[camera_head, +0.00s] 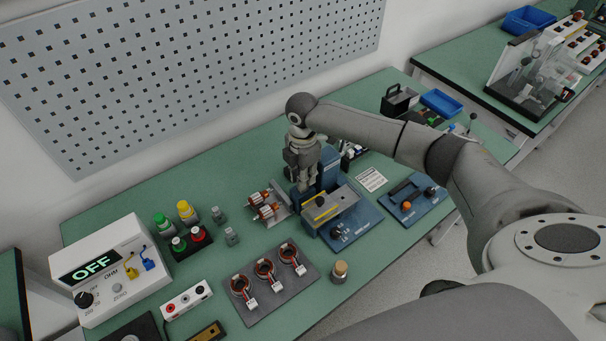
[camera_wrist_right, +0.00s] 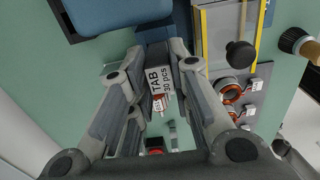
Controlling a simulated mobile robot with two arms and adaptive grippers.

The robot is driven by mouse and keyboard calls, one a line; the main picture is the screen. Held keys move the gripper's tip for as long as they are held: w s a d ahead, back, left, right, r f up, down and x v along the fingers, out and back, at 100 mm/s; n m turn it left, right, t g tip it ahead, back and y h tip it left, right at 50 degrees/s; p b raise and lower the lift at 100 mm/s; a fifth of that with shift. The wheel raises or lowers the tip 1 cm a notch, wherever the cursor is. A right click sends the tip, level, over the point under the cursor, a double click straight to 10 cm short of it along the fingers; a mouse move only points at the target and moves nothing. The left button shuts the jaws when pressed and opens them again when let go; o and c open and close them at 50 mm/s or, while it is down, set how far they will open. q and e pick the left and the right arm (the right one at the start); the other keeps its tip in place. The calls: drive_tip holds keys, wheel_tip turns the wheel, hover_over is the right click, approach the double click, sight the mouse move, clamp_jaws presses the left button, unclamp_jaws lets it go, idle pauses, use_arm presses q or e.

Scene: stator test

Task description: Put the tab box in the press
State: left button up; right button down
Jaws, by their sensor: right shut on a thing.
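My right gripper (camera_head: 303,180) is pointing down beside the blue press (camera_head: 338,222) in the head view. The tab box cannot be made out in the head view. The press has a flat plate with yellow stripes; in the right wrist view its yellow-edged plate and black knob (camera_wrist_right: 240,54) are just right of the box. Whether the box touches the press cannot be told. My left gripper is not in view.
Red-and-white wound parts (camera_head: 265,208) lie left of the press. A grey tray (camera_head: 262,309) holds three stators in front. A blue plate with a black handle (camera_head: 404,190) is to the right. A white OHM meter (camera_head: 122,278) stands at the left.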

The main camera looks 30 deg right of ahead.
drive_tip(key=shift+f, duration=0.1)
drive_tip(key=shift+f, duration=0.75)
drive_tip(key=c, duration=1.3)
unclamp_jaws()
drive_tip(key=shift+o, duration=0.2)
drive_tip(key=shift+r, duration=0.15)
wheel_tip(320, 180, up, 12)
